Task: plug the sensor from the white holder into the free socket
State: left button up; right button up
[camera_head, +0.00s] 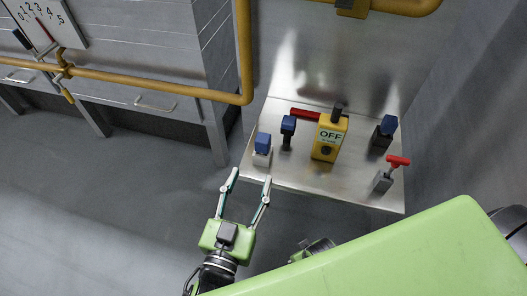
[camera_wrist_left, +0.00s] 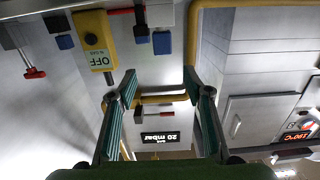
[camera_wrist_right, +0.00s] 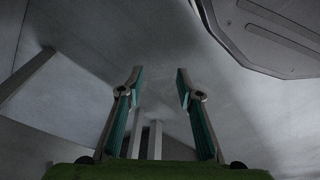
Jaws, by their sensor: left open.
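The white holder (camera_head: 262,159) stands at the left front corner of a metal shelf, with a blue-topped sensor (camera_head: 262,141) upright in it. In the left wrist view, the sensor's blue top (camera_wrist_left: 162,43) shows upside down near the top. A second blue-topped part (camera_head: 288,124) on a dark stem stands just behind to the right. A third (camera_head: 387,126) on a dark base is at the right. I cannot pick out the free socket for sure. My left gripper (camera_head: 250,177) is open and empty, just in front of the white holder. My right gripper (camera_wrist_right: 159,71) is open and empty.
A yellow OFF box (camera_head: 327,148) stands mid-shelf before a red bar (camera_head: 304,114). A red-handled valve (camera_head: 397,161) is at the right front. A yellow pipe (camera_head: 245,60) runs left of the metal shelf (camera_head: 290,178). The shelf's front middle is clear.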

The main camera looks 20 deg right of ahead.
aim_at(261, 144)
pick_arm(q)
jog(key=x, duration=0.4)
jog(key=b+x, duration=0.1)
jog(key=x, duration=0.8)
jog(key=shift+w+a+r, duration=0.15)
jog(key=shift+a+r, duration=0.05)
jog(key=shift+a, duration=0.05)
jog(key=shift+w+d, duration=0.3)
jog(key=shift+w, duration=0.05)
jog(key=c, duration=1.2)
pick_arm(e)
notch_tip(261, 144, up, 6)
jog(key=w, duration=0.2)
jog(key=shift+a+f, duration=0.15)
